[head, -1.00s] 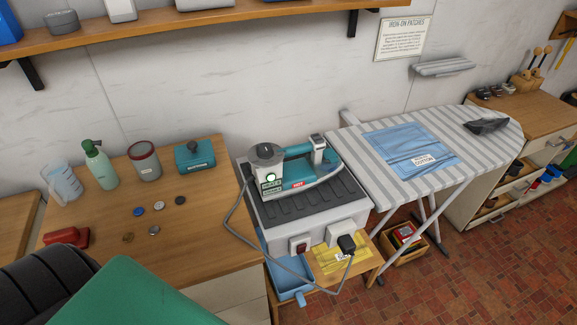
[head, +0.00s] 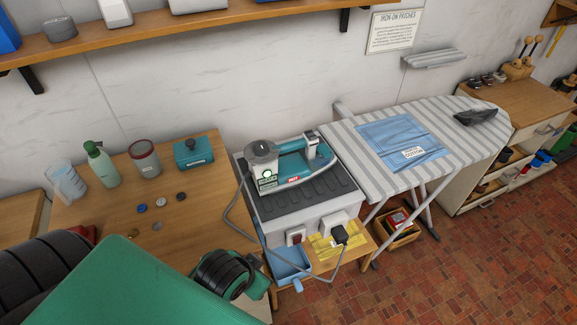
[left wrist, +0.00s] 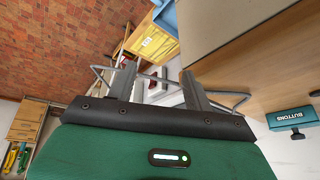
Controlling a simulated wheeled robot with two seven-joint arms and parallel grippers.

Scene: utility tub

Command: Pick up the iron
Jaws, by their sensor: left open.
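The iron (head: 292,165), teal and grey with a round dark knob and a red "HOT" label, rests on the ridged dark top of a white ironing station (head: 300,225) in the head view. Its grey cord (head: 229,215) loops down the station's left side. My left gripper (left wrist: 158,72) is open and empty in the left wrist view, its two fingers apart and pointing towards the pale station front. In the head view my green arm is at the lower left, short of the iron; its fingertips are hidden there. I cannot make out the iron in the wrist view. My right gripper is not in view.
Left of the station, a wooden counter (head: 190,225) holds a spray bottle (head: 101,165), a jar, a teal buttons box (head: 193,152) and several loose buttons. A striped ironing board (head: 355,165) with a blue cloth stands right. A shelf (head: 150,30) runs above.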

